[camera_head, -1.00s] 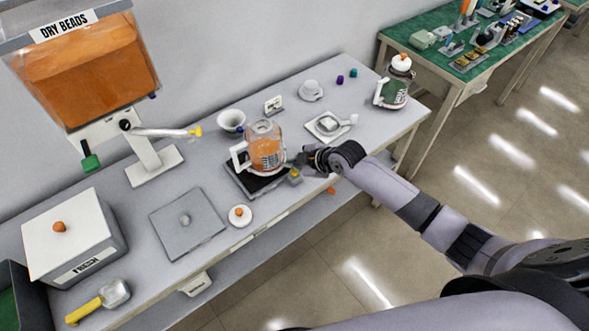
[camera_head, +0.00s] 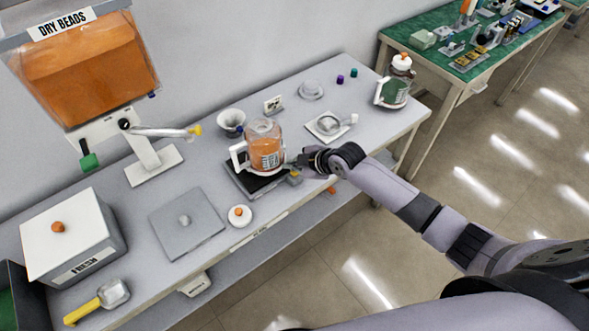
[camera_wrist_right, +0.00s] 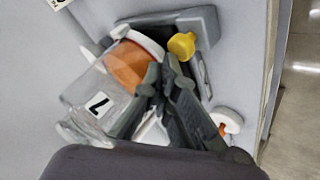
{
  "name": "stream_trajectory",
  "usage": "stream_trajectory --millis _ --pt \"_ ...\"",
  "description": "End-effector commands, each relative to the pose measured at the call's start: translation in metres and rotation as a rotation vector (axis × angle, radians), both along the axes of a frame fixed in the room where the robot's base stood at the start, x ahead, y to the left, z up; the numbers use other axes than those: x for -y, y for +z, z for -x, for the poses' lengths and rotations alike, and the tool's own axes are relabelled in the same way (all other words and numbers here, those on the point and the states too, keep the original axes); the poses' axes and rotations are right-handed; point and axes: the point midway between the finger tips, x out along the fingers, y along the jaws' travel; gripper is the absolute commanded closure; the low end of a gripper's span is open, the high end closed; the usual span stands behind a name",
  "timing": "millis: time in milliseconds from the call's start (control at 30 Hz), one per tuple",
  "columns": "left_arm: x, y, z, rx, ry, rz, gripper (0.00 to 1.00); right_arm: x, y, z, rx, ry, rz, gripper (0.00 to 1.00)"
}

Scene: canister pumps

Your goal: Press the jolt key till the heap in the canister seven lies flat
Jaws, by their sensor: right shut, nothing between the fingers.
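The clear canister (camera_head: 265,148) with a white handle holds orange beads. It stands on a dark jolter base (camera_head: 246,181) near the table's front edge. In the right wrist view the canister (camera_wrist_right: 92,96) bears a label reading 7, and its orange fill (camera_wrist_right: 127,66) shows at the base end. The heap's top surface is too small to judge. The yellow key (camera_wrist_right: 182,45) sits on the base beside the canister; it is small in the head view (camera_head: 295,175). My right gripper (camera_head: 302,162) is shut and empty, close to the key; contact cannot be told. My left gripper is out of view.
A second, green-filled canister (camera_head: 397,82) stands at the table's right end. A dry beads hopper (camera_head: 85,70) stands at left.

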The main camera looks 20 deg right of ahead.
Motion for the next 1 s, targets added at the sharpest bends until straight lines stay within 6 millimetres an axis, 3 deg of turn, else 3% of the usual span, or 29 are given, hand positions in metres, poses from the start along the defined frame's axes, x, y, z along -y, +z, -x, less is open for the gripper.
stream_trajectory --millis 1000 --pt "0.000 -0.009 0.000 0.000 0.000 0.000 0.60 0.000 -0.012 0.001 -0.002 0.000 0.001 1.00"
